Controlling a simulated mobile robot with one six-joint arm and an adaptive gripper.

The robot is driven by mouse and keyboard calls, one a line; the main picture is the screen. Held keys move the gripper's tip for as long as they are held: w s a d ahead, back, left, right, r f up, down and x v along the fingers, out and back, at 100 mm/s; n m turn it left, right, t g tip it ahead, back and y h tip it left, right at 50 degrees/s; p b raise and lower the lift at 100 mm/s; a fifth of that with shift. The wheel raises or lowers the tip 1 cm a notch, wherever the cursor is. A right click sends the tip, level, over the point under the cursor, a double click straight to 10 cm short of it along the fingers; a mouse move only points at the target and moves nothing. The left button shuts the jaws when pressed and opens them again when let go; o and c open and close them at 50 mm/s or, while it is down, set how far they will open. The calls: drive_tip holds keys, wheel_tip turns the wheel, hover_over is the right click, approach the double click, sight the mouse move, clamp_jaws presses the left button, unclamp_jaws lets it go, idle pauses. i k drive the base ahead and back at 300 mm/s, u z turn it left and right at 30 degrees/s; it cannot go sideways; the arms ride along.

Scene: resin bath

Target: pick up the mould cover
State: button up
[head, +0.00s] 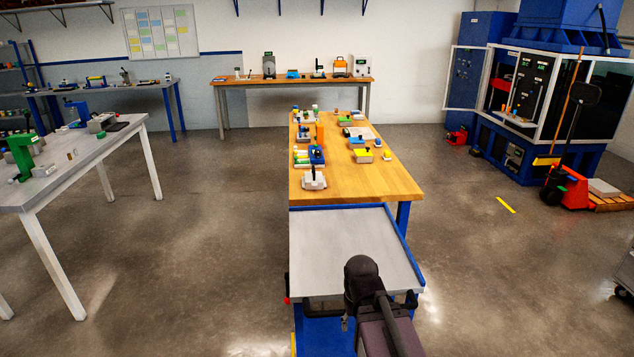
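I cannot tell for certain which object is the mould cover. A pale grey block with an upright black handle (314,182) sits at the near left edge of the wooden table (370,187) and may be it. Other small blocks stand behind it, too small to make out well. My dark arm shows at the bottom centre, over the front edge of the grey tray-like top. I cannot make out my gripper or its fingers.
A bare grey top with blue rims (340,240) adjoins the wooden table's near end. A blue and white tray (309,156) and a yellow-green block (363,156) stand farther back. A grey table (75,157) is at left. A red pallet truck (567,188) stands at right. The floor between is clear.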

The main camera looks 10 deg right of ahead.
sight(312, 180)
drive_tip(key=k, duration=0.3)
drive_tip(key=u, duration=0.55)
drive_tip(key=i, duration=0.7)
drive_tip(key=u, duration=0.95)
drive_tip(key=i, duration=1.55)
drive_tip(key=z, duration=0.3)
drive_tip(key=i, duration=0.55)
drive_tip(key=z, duration=0.8)
drive_tip(key=i, duration=0.45)
drive_tip(key=z, duration=0.25)
